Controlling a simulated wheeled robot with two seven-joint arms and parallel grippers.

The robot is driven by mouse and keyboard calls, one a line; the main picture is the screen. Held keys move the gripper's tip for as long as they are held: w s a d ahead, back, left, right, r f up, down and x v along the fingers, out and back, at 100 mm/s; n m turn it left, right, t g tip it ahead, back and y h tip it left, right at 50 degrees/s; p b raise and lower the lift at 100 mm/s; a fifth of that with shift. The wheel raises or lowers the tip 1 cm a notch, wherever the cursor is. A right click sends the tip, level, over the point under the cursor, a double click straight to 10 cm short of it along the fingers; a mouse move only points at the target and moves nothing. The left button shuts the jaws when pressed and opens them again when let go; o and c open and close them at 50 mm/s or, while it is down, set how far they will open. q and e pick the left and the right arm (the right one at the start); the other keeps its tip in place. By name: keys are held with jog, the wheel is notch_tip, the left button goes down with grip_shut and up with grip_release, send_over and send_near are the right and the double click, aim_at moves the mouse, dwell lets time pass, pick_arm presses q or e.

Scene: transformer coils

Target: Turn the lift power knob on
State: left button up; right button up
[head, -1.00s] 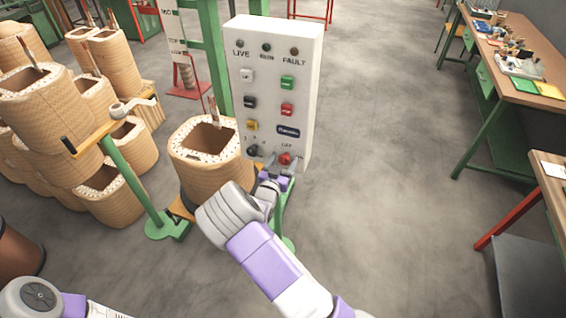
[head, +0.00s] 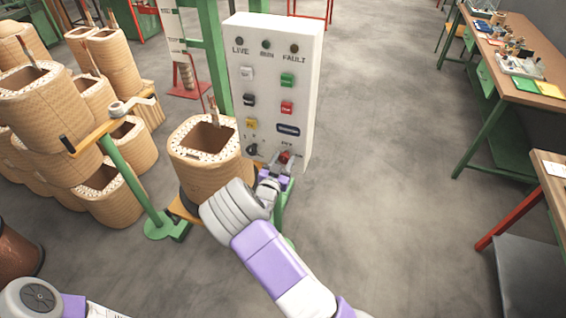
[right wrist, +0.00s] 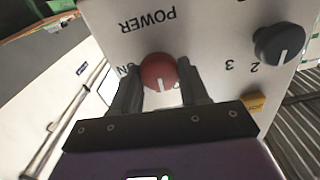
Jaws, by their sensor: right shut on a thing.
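The white control panel (head: 304,110) faces me in the middle of the head view. Its red power knob (head: 285,156) is low on the right side of the panel. My right gripper (head: 281,170) is at the knob. In the right wrist view the red knob (right wrist: 158,72) sits between the two dark fingers of my right gripper (right wrist: 160,90), with the gripper shut on it. The knob's white line points down in that view, toward the gripper. "POWER" and "ON" show beside it; the other label is mostly hidden by a finger. My left gripper is out of view.
A black selector knob (right wrist: 279,44) is beside the red one. A wound coil (head: 193,170) stands left of the panel, close to my right forearm. More coils are stacked at left. A workbench (head: 530,80) is at right, with clear floor between.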

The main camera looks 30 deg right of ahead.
jog(key=m+b, duration=0.3)
jog(key=b, duration=0.1)
jog(key=m+b, duration=0.8)
jog(key=b, duration=0.1)
jog(key=shift+s+d+f, duration=0.1)
jog(key=shift+s+f, duration=0.05)
jog(key=shift+f, duration=0.2)
jog(key=m+b, duration=0.1)
jog(key=m, duration=0.2)
jog(key=shift+r, duration=0.1)
jog(key=shift+m, duration=1.4)
jog(key=o, duration=1)
jog(key=shift+o, duration=0.2)
